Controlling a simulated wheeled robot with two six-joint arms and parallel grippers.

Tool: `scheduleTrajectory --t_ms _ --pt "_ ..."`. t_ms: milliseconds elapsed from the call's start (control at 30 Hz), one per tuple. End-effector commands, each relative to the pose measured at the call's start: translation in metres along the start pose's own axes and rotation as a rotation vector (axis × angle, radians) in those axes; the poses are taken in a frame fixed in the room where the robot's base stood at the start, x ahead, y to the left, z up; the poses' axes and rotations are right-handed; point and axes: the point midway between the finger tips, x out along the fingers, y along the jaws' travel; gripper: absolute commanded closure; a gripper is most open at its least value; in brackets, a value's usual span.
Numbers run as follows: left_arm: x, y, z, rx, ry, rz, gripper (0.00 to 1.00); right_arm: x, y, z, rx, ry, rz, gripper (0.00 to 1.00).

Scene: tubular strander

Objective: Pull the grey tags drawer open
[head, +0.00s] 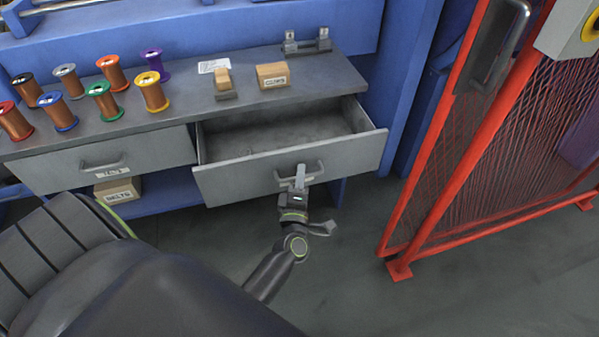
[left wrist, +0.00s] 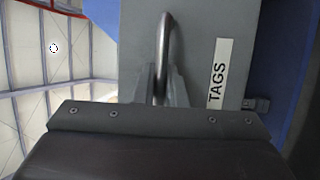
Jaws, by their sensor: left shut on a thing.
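The grey tags drawer (head: 240,184) is pulled out from under the grey bench top, and its inside shows as empty in the head view. Its front also shows in the left wrist view (left wrist: 195,30), with a white label reading TAGS (left wrist: 219,74). My left gripper (head: 299,180) is shut on the drawer's bar handle (head: 314,172). In the left wrist view the handle (left wrist: 164,50) runs upright between the fingers (left wrist: 162,88). My right gripper is not in view.
A second grey drawer (head: 75,168) to the left is shut. Several wire spools (head: 112,74) and a CLIPS box (head: 273,76) stand on the bench top (head: 190,98). A BELTS box (head: 118,190) sits below. A red mesh fence (head: 440,130) stands at the right; the floor before it is clear.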

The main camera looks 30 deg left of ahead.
Motion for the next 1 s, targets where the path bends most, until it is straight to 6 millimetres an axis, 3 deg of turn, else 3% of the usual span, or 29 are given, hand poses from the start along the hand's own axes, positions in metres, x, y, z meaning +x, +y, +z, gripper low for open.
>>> scheduleTrajectory --t_ms 633,667,700,1000 --pt "-0.0068 0.0023 0.0036 0.000 -0.001 0.001 1.00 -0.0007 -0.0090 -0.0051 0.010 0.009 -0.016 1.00" --pt "-0.0068 0.0023 0.0036 0.000 -0.001 0.001 0.85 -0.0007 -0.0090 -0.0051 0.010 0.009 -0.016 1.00" --pt "-0.0068 0.0022 0.0036 0.000 -0.001 0.001 0.80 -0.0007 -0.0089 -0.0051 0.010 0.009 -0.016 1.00" --pt "-0.0069 0.0018 0.0035 0.000 -0.001 0.001 0.80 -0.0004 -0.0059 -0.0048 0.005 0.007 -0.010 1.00"
